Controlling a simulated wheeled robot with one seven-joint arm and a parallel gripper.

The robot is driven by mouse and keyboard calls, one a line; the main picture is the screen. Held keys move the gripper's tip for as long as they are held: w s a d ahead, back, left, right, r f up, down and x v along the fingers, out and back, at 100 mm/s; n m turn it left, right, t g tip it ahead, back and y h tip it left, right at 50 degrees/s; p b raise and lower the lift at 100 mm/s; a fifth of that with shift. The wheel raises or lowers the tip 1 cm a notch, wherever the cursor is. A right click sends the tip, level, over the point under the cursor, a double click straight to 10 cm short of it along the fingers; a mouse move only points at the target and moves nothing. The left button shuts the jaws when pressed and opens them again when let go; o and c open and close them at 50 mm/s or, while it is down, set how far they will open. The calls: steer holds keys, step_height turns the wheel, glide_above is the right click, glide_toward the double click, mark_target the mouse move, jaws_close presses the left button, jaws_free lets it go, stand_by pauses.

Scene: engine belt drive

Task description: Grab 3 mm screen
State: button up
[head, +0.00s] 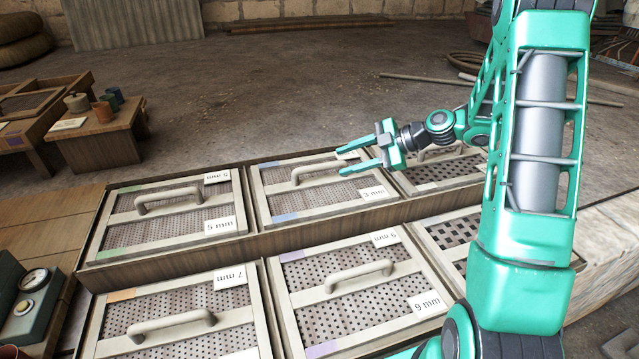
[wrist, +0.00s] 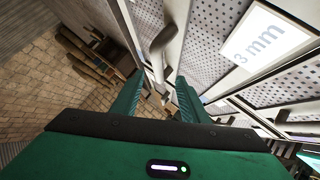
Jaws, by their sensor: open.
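The 3 mm screen (head: 343,190) is a framed perforated panel with a pale arched handle (head: 318,171) and a "3 mm" label, in the middle of the back row in the head view. It also shows in the wrist view, with its label (wrist: 265,45) at the upper right. My gripper (head: 342,162) is open with nothing between its fingers. Its fingertips point left, over the screen near the right end of the handle. In the wrist view my gripper (wrist: 158,82) has its fingers spread, with the handle (wrist: 168,38) just beyond them. I cannot tell whether they touch it.
A 5 mm screen (head: 165,220) sits left of it, and another screen (head: 445,170) sits right, partly under my arm. The front row holds a 7 mm screen (head: 180,316), a 9 mm screen (head: 350,300) and a coarser one (head: 455,231). A small side table (head: 100,130) stands left.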

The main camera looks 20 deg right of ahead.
mark_target(324, 165)
steer(key=shift+r+x, duration=0.15)
steer(key=shift+x, duration=1.4)
steer(key=shift+r+x, duration=0.15)
steer(key=shift+x, duration=1.45)
steer(key=shift+w+a, duration=0.1)
jaws_close()
